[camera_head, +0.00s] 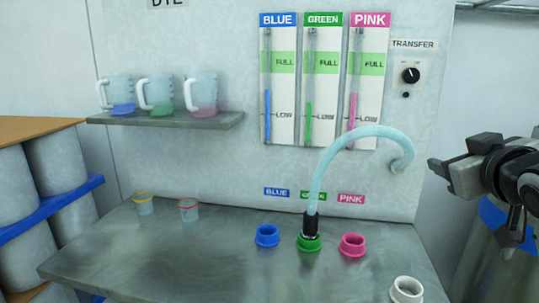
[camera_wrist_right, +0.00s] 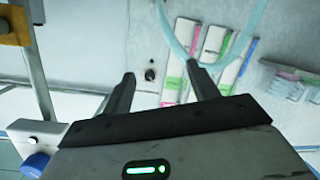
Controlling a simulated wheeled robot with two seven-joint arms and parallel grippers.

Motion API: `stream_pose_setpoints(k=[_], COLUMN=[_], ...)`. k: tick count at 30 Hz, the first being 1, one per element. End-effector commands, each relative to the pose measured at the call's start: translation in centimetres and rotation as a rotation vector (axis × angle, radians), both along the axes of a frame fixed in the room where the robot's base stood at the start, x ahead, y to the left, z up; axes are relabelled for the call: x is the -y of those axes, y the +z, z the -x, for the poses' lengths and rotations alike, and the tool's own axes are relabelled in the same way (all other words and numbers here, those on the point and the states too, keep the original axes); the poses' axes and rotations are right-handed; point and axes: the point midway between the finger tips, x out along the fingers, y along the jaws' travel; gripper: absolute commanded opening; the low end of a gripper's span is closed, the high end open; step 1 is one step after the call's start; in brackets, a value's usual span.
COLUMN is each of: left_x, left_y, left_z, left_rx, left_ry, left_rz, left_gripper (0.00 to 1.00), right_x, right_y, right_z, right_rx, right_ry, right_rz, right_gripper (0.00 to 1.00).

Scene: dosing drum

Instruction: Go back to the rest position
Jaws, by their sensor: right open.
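My right gripper (camera_head: 455,162) is at the right edge of the head view, beside the wall panel and right of the hose, touching nothing. Its two fingers stand apart with nothing between them in the right wrist view (camera_wrist_right: 163,76). The pale blue hose (camera_head: 345,136) arches from the panel down to the green port (camera_head: 309,243), where its dark end fitting (camera_head: 310,225) stands upright. The hose also shows beyond the fingers in the wrist view (camera_wrist_right: 172,38). My left gripper is not in view.
A blue port (camera_head: 267,236), a pink port (camera_head: 352,244) and a white one (camera_head: 406,290) are on the grey bench (camera_head: 200,262). Three jugs (camera_head: 159,92) stand on a shelf. A transfer knob (camera_head: 411,75) is on the wall.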

Motion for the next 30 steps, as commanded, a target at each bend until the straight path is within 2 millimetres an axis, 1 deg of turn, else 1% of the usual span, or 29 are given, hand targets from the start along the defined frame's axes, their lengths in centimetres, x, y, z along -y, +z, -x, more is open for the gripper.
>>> stream_pose_setpoints(k=[1,2,5,6,8,9,11,12,14,15,17,18,20,21,23,24,29,30], left_x=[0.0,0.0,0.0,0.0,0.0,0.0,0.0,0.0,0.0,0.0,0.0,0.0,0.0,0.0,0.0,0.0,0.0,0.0], left_y=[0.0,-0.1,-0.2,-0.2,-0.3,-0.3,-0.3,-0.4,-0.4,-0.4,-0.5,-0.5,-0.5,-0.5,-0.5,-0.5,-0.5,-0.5], left_z=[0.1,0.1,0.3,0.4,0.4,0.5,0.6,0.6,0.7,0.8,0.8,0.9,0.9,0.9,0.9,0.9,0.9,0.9], left_rx=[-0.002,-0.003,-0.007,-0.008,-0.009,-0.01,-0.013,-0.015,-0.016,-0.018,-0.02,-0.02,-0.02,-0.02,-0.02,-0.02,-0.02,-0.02], left_ry=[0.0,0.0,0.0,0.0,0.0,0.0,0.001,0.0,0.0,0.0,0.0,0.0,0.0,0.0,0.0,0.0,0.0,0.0], left_rz=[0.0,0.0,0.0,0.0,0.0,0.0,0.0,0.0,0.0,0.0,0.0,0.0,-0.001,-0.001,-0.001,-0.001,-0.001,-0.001], left_gripper=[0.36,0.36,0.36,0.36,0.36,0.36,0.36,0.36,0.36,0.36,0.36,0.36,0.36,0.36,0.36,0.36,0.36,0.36], right_x=[-0.6,-0.8,-2.0,-2.6,-3.6,-4.4,-5.5,-6.3,-7.4,-8.0,-8.8,-9.3,-9.9,-10.3,-10.9,-11.2,-12.5,-12.7], right_y=[-2.1,-3.2,-7.7,-9.8,-13.5,-16.2,-20.2,-22.8,-26.1,-27.9,-30.3,-31.6,-33.2,-34.2,-35.4,-36.2,-38.4,-38.9], right_z=[0.0,0.1,0.6,1.0,2.1,3.1,5.0,6.5,9.0,10.6,12.9,14.4,16.6,18.0,20.0,21.3,26.6,25.2], right_rx=[-0.042,-0.064,-0.153,-0.197,-0.275,-0.333,-0.425,-0.485,-0.571,-0.622,-0.692,-0.734,-0.792,-0.829,-0.881,-0.914,-1.04,-0.991], right_ry=[0.009,0.013,0.028,0.035,0.044,0.052,0.059,0.064,0.066,0.066,0.064,0.062,0.058,0.055,0.047,0.044,0.022,0.039], right_rz=[-0.008,-0.012,-0.03,-0.04,-0.057,-0.073,-0.098,-0.116,-0.142,-0.158,-0.18,-0.195,-0.214,-0.227,-0.245,-0.257,-0.302,-0.298], right_gripper=[0.59,0.59,0.59,0.59,0.59,0.59,0.59,0.59,0.59,0.59,0.59,0.59,0.59,0.59,0.59,0.59,0.59,0.59])
